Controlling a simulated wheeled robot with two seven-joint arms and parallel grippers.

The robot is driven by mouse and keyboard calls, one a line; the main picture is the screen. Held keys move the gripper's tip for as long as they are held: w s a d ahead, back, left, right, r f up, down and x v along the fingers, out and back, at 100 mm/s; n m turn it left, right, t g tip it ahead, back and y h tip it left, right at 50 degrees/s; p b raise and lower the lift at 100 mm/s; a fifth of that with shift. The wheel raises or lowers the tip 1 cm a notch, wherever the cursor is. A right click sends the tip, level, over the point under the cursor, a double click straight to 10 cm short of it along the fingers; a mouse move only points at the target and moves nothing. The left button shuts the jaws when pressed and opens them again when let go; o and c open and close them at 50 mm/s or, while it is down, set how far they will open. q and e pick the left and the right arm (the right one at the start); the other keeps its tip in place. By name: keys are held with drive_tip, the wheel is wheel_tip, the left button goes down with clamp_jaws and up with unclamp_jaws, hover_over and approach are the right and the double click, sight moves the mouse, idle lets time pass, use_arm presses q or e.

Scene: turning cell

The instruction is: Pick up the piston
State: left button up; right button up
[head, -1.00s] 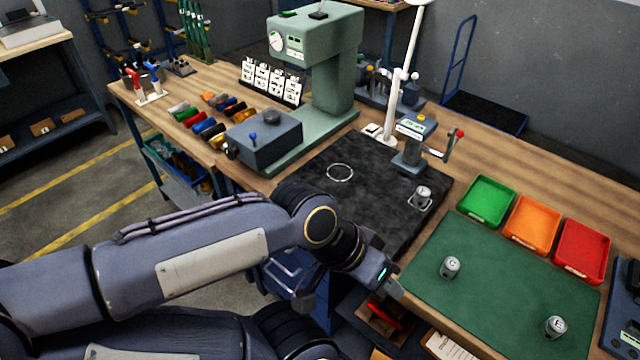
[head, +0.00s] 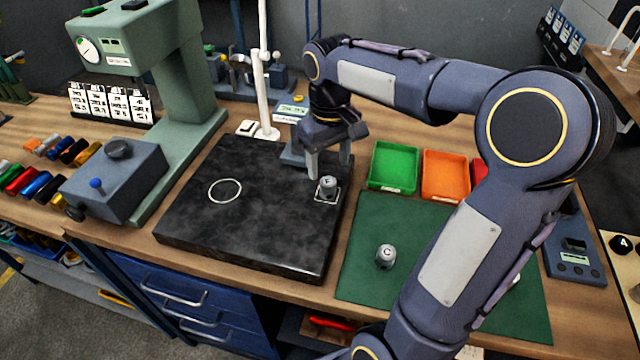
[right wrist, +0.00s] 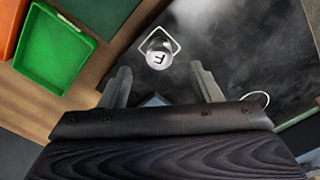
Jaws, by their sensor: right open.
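A small grey piston marked F (head: 328,186) stands upright in a white square outline at the right edge of the black plate (head: 262,240). My right gripper (head: 329,166) is open, just behind and above this piston, with its fingers pointing down. In the right wrist view the F piston (right wrist: 158,50) shows just beyond and between the open, empty fingertips (right wrist: 160,75). A second piston, marked C (head: 385,256), stands on the green mat (head: 365,225). A further piece at the mat's right is mostly hidden by my right arm. My left gripper is out of view.
Green (head: 394,167) and orange (head: 446,175) trays stand behind the mat, and a red one is partly hidden by my arm. A white post (head: 263,70) and a small gauge stand (head: 291,115) stand behind the plate. The plate's left part is clear.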

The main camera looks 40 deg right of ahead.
sight(328, 182)
drive_tip(key=shift+w+a+f, duration=0.1)
drive_tip(key=shift+a+f, duration=0.1)
drive_tip(key=shift+f, duration=0.75)
drive_tip(key=f, duration=0.5)
drive_tip(key=shift+d, duration=0.25)
drive_tip(key=shift+r, duration=0.1)
drive_tip(key=c, duration=1.2)
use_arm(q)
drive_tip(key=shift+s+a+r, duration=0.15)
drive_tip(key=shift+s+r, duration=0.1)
